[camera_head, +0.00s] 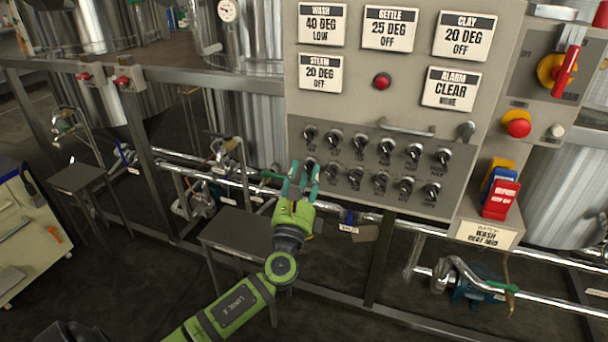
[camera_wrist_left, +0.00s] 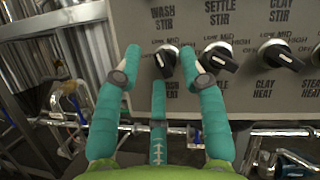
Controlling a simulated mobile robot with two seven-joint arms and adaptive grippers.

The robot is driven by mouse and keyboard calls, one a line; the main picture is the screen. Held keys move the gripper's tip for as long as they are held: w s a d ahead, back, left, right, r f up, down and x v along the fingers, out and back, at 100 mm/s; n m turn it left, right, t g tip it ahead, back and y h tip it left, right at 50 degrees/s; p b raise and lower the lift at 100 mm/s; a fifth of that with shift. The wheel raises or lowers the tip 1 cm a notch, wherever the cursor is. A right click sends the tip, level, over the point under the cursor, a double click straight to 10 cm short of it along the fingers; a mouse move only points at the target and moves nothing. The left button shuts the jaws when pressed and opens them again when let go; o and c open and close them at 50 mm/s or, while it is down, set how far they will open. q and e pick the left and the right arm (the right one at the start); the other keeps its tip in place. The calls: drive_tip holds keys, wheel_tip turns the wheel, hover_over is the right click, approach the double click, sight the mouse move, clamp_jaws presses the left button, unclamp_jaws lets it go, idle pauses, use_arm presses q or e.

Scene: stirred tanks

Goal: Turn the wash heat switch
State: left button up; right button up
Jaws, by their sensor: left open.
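The wash heat switch (camera_wrist_left: 166,60) is a black rotary knob on the grey control panel, at the left end of the lower row.
The settle heat knob (camera_wrist_left: 221,56) is close right of my right finger, with the clay heat knob (camera_wrist_left: 280,56) beyond. The upper row, "WASH" display (camera_head: 322,24) and red button (camera_head: 382,82) are above. A small dark table (camera_head: 240,236) and shiny pipes lie below.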

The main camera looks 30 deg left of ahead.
use_arm(q)
drive_tip(key=shift+w, duration=0.1)
clamp_jaws()
use_arm(e)
drive_tip(key=shift+s, duration=0.1)
use_arm(q)
drive_tip(key=shift+n, duration=0.4)
drive_tip(key=n+g+y, duration=0.1)
drive_tip(key=n, duration=0.2)
drive_tip(key=n+g+y, duration=0.1)
drive_tip(key=n, duration=0.2)
drive_tip(key=shift+d+r, duration=0.1)
drive_tip(key=shift+d, duration=0.1)
drive_tip(key=shift+n+g, duration=0.4)
drive_tip(key=shift+n, duration=0.3)
drive_tip(key=shift+w+n+g+y+p, duration=0.1)
drive_tip(key=shift+n+g+y+p, duration=0.3)
drive_tip(key=shift+n, duration=0.4)
drive_tip(key=shift+d+n, duration=0.1)
drive_tip(key=shift+n, duration=0.3)
use_arm(e)
drive_tip(key=shift+s+d+g, duration=0.1)
drive_tip(key=shift+s+g, duration=0.4)
drive_tip(key=shift+s, duration=1.2)
